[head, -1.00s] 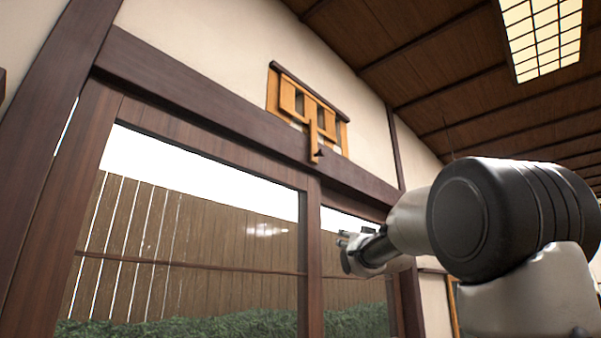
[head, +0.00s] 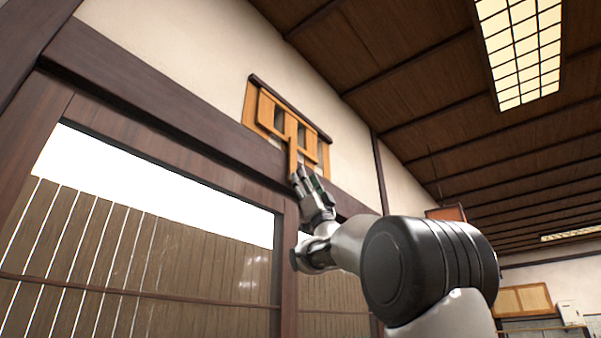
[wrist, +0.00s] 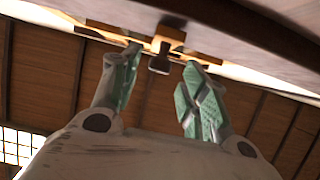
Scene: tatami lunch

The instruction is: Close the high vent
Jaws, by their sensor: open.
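The high vent (head: 252,103) is a light wooden frame with a dark top rail, high on the cream wall. Its slatted wooden slider (head: 267,108) has dark gaps showing between the slats. A wooden handle (head: 293,155) hangs down from the slider. My gripper (head: 302,178) is raised just under the handle's lower end, which it partly hides. In the wrist view my gripper (wrist: 162,60) is open, with green-padded fingers apart. The handle's dark tip (wrist: 159,64) appears between the fingertips, with gaps on both sides. I cannot tell its exact depth.
A dark wooden beam (head: 180,115) runs along the wall below the vent, close to my gripper. Below it are a window post (head: 287,260) and glass with a fence (head: 120,250) behind. The sloped ceiling (head: 400,100) is above.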

